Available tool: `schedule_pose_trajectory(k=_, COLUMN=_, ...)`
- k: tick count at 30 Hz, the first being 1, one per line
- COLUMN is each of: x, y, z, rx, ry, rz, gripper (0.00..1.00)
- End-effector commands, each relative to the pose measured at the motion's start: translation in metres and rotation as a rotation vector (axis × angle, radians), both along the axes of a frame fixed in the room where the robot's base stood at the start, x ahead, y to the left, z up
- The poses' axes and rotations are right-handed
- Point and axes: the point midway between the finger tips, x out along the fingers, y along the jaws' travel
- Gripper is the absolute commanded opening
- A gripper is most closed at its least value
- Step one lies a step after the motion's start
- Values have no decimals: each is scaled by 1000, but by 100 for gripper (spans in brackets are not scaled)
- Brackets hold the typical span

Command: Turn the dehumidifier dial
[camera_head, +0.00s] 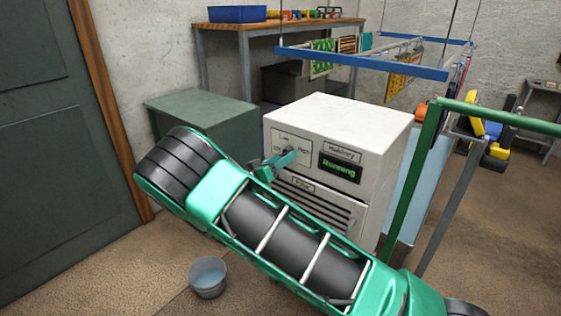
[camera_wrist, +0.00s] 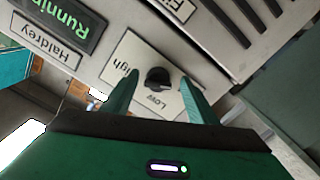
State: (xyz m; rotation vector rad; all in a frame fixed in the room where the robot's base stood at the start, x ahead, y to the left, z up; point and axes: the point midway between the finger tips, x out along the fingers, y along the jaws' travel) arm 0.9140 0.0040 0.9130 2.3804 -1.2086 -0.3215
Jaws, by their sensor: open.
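The dehumidifier (camera_head: 385,125) is a white box with a label plate, a vent grille and a green display (camera_head: 339,168) reading "Running". Its black dial (camera_wrist: 158,78) shows in the wrist view on a pale plate marked "Low" and "High". My gripper (camera_wrist: 156,90) is open, with one teal finger on each side of the dial. I cannot tell whether the fingers touch it. My arm crosses the front of the dehumidifier's lower part.
A bucket (camera_head: 208,284) stands on the floor in front. A green cabinet (camera_head: 205,118) is behind to the left. A green metal frame (camera_head: 412,185) stands close on the right. A blue hanging rack (camera_head: 362,63) is above and behind. The floor at left is clear.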

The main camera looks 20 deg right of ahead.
Motion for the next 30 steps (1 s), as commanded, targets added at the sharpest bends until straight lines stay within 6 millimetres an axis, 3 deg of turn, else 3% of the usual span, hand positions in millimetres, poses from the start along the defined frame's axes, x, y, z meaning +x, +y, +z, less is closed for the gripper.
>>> schedule_pose_trajectory(k=7, x=-8, y=12, z=1, rx=-1, ry=-2, rz=1, gripper=53)
schedule_pose_trajectory(k=21, x=-55, y=77, z=-1, rx=0, ry=2, rz=3, gripper=53)
schedule_pose_trajectory(k=30, x=-63, y=87, z=-1, rx=0, ry=1, rz=0, gripper=53)
